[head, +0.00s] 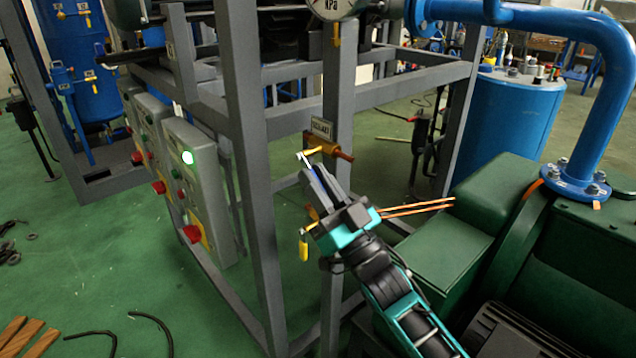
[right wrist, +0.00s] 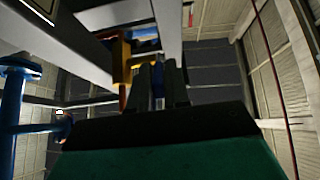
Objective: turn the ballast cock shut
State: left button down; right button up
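The ballast cock (head: 338,152) is a small brass-orange fitting on a grey frame post, under a small label plate (head: 321,128). Its yellow lever (head: 314,151) points left, roughly level. My right gripper (head: 308,165) reaches up from below right, with its fingertips just under the lever's free end. In the right wrist view my gripper's two dark fingers (right wrist: 157,72) stand a little apart, with a gap between them. Orange and yellow parts (right wrist: 122,62) show left of and beyond the fingertips. I cannot tell whether a finger touches the lever. My left gripper is out of view.
Grey frame posts (head: 252,150) stand close left of my right gripper. A control box (head: 196,175) with a lit green button is further left. A yellow-handled part (head: 303,246) hangs below the gripper. Green machinery (head: 445,215) and a blue pipe (head: 608,110) fill the right.

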jog(key=o, duration=0.4)
jog(key=shift+c, duration=0.2)
jog(key=v, duration=1.3)
jog(key=shift+p, duration=0.35)
jog(key=shift+f, duration=0.1)
